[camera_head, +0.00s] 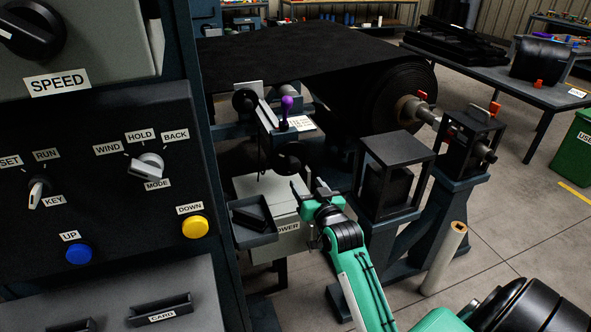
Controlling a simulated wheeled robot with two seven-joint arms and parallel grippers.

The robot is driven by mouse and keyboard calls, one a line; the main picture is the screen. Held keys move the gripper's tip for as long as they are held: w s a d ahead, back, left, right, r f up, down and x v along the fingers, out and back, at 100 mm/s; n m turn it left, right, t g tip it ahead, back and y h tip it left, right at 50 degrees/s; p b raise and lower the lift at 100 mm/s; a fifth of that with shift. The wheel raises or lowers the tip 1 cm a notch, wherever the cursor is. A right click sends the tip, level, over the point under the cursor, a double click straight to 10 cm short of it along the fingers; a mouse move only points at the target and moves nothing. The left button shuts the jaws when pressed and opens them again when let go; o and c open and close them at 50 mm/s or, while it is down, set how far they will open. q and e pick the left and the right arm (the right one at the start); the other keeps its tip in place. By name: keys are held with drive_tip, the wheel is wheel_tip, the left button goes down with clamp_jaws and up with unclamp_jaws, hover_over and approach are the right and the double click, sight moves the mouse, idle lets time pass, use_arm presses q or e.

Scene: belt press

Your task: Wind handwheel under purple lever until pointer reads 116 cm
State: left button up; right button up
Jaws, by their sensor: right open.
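The purple lever (286,110) stands upright on a small dark mechanism left of the belt roll. A dark round part below it, which looks like the handwheel (288,161), is small and dark, so its grip is hard to make out. A small white plate with fine marks (301,123) sits beside the lever; I cannot read any number or pointer on it. My right gripper (309,188) is open and empty, a little below and right of the dark round part, apparently apart from it. My left gripper is out of view.
A control panel (100,150) with knobs and buttons fills the left side. A dark tray (237,238) juts out left of my gripper. Black box frames (395,160) stand close on its right. A large black belt roll (385,95) is behind.

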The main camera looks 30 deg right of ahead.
sight(296, 169)
drive_tip(key=x, duration=0.9)
drive_tip(key=shift+a, duration=0.1)
drive_tip(key=shift+p, duration=0.3)
drive_tip(key=c, duration=1)
